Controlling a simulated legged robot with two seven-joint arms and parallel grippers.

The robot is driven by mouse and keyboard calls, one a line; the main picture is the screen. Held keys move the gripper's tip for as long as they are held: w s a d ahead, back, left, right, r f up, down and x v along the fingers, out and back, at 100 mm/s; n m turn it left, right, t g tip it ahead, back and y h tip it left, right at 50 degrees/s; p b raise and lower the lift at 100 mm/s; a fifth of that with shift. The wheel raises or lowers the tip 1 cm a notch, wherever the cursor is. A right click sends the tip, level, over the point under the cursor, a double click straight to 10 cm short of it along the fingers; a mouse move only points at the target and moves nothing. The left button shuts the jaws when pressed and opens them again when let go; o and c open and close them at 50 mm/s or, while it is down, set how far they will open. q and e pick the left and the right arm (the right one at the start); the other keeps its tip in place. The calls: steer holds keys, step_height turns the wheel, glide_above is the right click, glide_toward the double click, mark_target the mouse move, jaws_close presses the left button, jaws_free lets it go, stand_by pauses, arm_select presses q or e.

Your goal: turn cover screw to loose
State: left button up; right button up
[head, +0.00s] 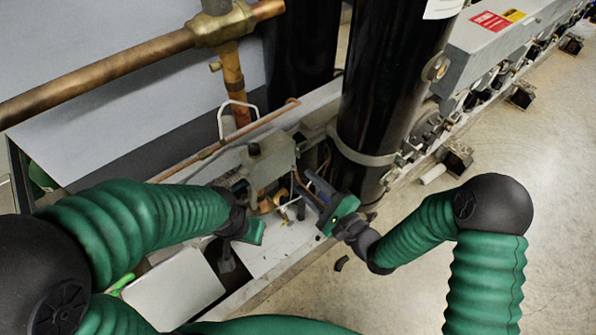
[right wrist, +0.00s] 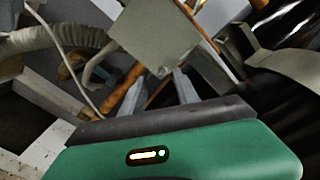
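The cover screw (right wrist: 164,72) shows in the right wrist view as a small round metal head at the lower corner of a grey box cover (right wrist: 155,35). The same grey box (head: 268,160) stands among copper pipes left of the black cylinder in the head view. My right gripper (head: 309,188) points at the box from the right. In the right wrist view its two grey fingers (right wrist: 160,82) are apart, one on either side below the screw; I cannot tell whether they touch it. My left gripper (head: 228,262) hangs low and left of the box; its finger gap is not clear.
A tall black cylinder (head: 385,90) with a metal band stands close to my right gripper. Copper pipes (head: 232,80) and a white looped tube (head: 222,118) are behind the box. A pale panel (head: 175,288) lies below my left arm. Open floor (head: 530,140) is at right.

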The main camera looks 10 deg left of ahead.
mark_target(295, 169)
steer(key=x, duration=0.3)
steer(key=shift+w+a, duration=0.3)
steer(key=shift+w, duration=0.4)
steer(key=shift+a, duration=0.2)
steer(key=c, duration=0.5)
steer(key=shift+a, duration=0.1)
steer(key=shift+c, duration=1.3)
jaws_close()
steer(key=shift+f, duration=0.1)
